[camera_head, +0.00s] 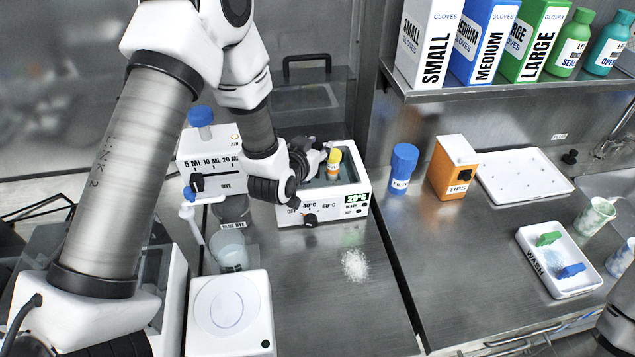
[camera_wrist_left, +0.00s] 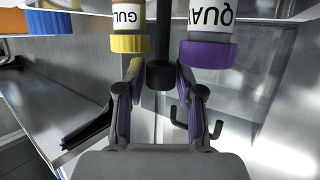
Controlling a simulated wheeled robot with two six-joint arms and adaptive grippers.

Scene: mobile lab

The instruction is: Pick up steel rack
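A yellow-capped vial (camera_wrist_left: 130,42) and a purple-capped vial (camera_wrist_left: 207,54) show upside down on either side of the post. The post appears to be the steel rack's handle; the rack body is mostly hidden by the gripper in the head view. My right gripper is out of view.
A white dispenser box (camera_head: 210,160) stands left of the bath and a white plate device (camera_head: 230,315) in front left. A blue-capped bottle (camera_head: 402,168) and orange tips box (camera_head: 453,168) stand to the right. The front middle counter is clear except for white powder (camera_head: 355,265).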

